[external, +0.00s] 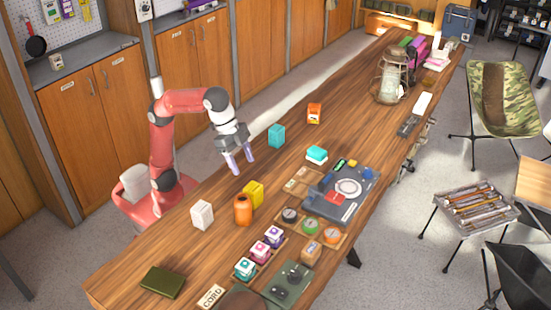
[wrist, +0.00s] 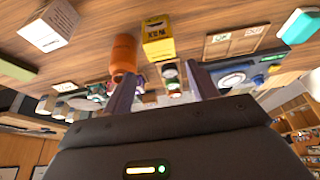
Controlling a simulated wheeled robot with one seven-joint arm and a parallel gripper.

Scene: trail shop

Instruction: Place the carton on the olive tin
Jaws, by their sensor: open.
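The carton, a small white box (external: 202,215), stands upright on the wooden table near its left edge. In the wrist view the carton (wrist: 48,27) is at the upper left, with printed text on its side. The olive tin (external: 162,282), a flat dark green box, lies at the near left of the table with a bare top. A green piece at the left edge of the wrist view (wrist: 14,71) looks like the tin, partly cut off. My gripper (external: 239,161) is open and empty above the table, beyond the carton. Its fingers show in the wrist view (wrist: 164,90).
An orange cylinder (external: 243,211) and a yellow box (external: 254,193) stand right of the carton. A teal box (external: 276,136) is close to my gripper. Several small cubes and discs fill the near right. Bare wood lies between carton and tin.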

